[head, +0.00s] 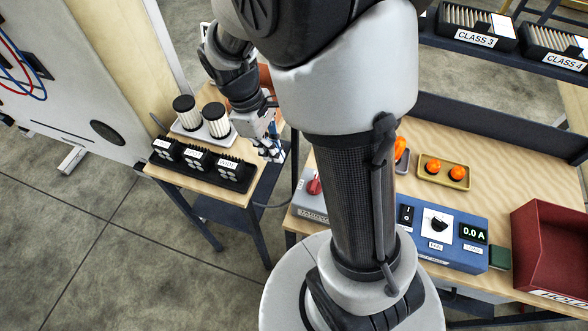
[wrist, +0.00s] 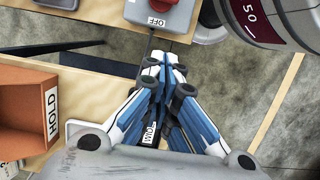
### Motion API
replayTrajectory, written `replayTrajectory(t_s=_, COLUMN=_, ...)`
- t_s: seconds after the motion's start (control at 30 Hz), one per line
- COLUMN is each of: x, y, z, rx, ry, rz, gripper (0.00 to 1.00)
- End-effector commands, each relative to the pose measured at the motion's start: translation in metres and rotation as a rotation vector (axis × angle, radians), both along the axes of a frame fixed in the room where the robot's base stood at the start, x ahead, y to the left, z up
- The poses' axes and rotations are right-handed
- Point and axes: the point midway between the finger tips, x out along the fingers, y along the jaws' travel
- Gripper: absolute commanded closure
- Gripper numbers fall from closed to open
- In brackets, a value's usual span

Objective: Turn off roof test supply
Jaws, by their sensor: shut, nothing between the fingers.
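A grey box (head: 309,203) with a red rotary knob (head: 313,184) sits at the left end of the right-hand bench, partly behind my arm. In the wrist view the red knob (wrist: 159,3) is cut by the top edge, above an OFF label (wrist: 156,21). A blue unit (head: 450,240) stands to its right, with a black I/O rocker switch (head: 406,215), a dial (head: 437,222) and a display reading 0.0 A. My gripper (head: 275,154) is shut and empty over the small left table's right edge. In the wrist view its fingertips (wrist: 165,62) are below and apart from the grey box.
Two white-and-black cylinders (head: 216,120) and a black labelled rack (head: 203,165) stand on the small table. A red bin (head: 553,245) is at the bench's right. An orange HOLD bin (wrist: 27,105) lies left of my gripper. A gap separates table and bench.

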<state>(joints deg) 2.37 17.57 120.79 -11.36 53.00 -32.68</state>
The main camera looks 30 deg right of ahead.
Motion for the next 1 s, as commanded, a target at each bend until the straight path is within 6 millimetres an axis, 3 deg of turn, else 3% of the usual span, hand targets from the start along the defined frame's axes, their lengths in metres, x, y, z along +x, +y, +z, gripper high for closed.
replayTrajectory(t_s=0.27, x=-0.005, y=-0.003, z=-0.024, rx=0.001, ry=0.003, rz=-0.002, gripper=1.00)
replayTrajectory(t_s=0.63, x=-0.020, y=-0.015, z=-0.101, rx=0.000, ry=0.004, rz=-0.002, gripper=1.00)
replayTrajectory(t_s=1.0, x=-0.050, y=-0.039, z=-0.097, rx=0.001, ry=-0.002, rz=-0.003, gripper=1.00)
